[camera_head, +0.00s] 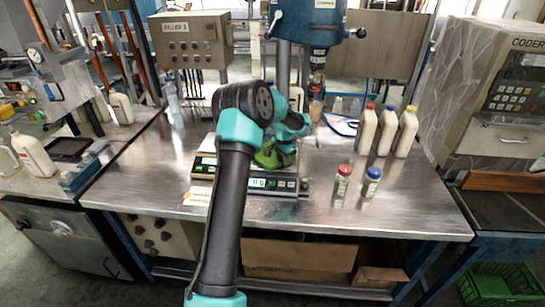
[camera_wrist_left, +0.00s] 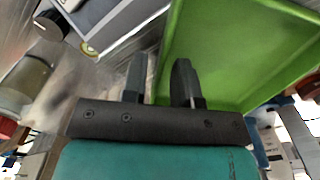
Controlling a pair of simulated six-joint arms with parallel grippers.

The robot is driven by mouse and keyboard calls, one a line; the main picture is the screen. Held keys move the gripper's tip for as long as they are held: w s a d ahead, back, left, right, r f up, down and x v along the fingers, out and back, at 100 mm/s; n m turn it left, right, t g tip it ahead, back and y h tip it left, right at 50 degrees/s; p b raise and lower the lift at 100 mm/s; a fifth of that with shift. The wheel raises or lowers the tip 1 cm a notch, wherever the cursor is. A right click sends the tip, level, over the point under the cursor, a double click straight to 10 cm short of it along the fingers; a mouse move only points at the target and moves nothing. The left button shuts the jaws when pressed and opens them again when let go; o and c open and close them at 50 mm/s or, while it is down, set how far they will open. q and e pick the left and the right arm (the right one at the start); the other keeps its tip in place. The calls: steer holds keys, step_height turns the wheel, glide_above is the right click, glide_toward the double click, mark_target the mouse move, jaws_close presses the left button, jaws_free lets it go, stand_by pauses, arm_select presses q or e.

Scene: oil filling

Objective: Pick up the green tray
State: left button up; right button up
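The green tray (camera_wrist_left: 225,50) fills the upper right of the left wrist view, with smooth raised walls. In the head view only a small green patch of it (camera_head: 267,159) shows beside my left gripper, above the weighing scale; my arm hides the rest. My left gripper (camera_wrist_left: 160,68) is open, its two dark fingers apart. One finger lies outside the tray's near-left edge and the other overlaps the green inside, so the edge runs between them. I cannot tell whether either finger touches the tray. My right gripper is not in view.
The scale (camera_head: 258,183) with a lit display stands on the steel table. Two small bottles, red-capped (camera_head: 342,185) and blue-capped (camera_head: 370,187), stand to its right. Taller white bottles (camera_head: 386,130) stand behind them. A blue filling machine (camera_head: 308,22) hangs above. The table's front right is clear.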

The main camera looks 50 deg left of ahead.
arm_select(q)
jaws_close()
steer(key=shift+r, duration=0.1)
stand_by(0.3)
steer(key=shift+r, duration=1.85)
steer(key=s+d+r, duration=0.1)
steer(key=s+d, duration=1)
steer(key=shift+d, duration=0.2)
steer(key=shift+s, duration=0.1)
